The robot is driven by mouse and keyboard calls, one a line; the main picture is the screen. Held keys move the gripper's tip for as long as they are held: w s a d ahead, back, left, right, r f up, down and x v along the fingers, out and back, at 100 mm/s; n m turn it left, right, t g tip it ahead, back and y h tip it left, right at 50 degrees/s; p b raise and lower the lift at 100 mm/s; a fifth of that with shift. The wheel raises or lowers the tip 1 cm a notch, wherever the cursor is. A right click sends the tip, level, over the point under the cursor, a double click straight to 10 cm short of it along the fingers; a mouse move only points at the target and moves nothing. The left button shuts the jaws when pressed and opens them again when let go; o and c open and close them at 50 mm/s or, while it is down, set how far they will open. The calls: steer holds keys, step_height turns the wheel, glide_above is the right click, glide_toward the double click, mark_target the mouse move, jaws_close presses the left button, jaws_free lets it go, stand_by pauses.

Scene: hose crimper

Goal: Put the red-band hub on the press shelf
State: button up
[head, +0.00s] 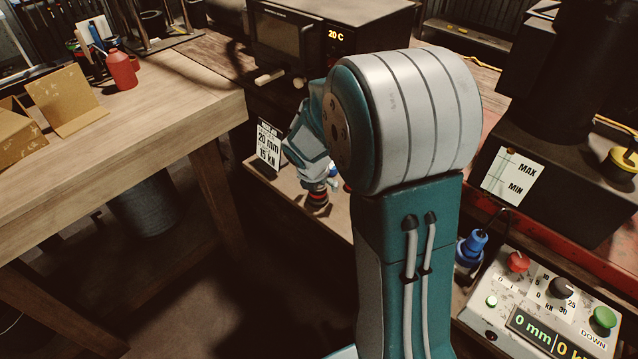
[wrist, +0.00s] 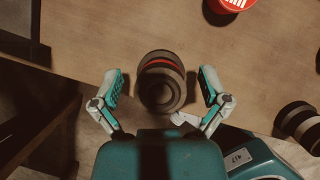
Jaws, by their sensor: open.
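The red-band hub (wrist: 160,82) is a dark ring-shaped piece with a red stripe, resting on a wooden surface (wrist: 95,35) in the wrist view. My gripper (wrist: 161,92) is open, with one finger on each side of the hub and a visible gap on both sides. In the head view the hub (head: 317,198) shows just below my gripper, partly covered by it. The wooden surface (head: 262,173) there is a low shelf beside the sign card (head: 269,143) reading 20 mm, 15 kN. My arm hides much of this shelf.
A red round object (wrist: 232,5) and a black-and-white hub (wrist: 299,125) stand near in the wrist view. A wooden bench (head: 150,120) is at left, a dark oven-like box (head: 300,45) behind. A control panel (head: 545,310) and a dark machine (head: 555,170) are at right.

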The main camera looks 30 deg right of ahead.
steer(key=v, duration=1.2)
steer(key=s+a+r+m+t+y, duration=0.1)
steer(key=s+a+r+m, duration=0.1)
steer(key=s+m, duration=0.4)
steer(key=s+a+r+m+y, duration=0.1)
steer(key=s+a+r+m, duration=0.1)
steer(key=s+m, duration=0.4)
steer(key=s+a+r+m+t+y, duration=0.1)
steer(key=s+a+m, duration=0.3)
steer(key=m, duration=1)
steer(key=s+r, duration=0.1)
steer(key=s, duration=0.2)
steer(key=shift+a+r+t, duration=0.25)
steer(key=shift+a+t, duration=0.05)
steer(key=shift+a, duration=0.05)
steer(key=shift+w+d, duration=0.1)
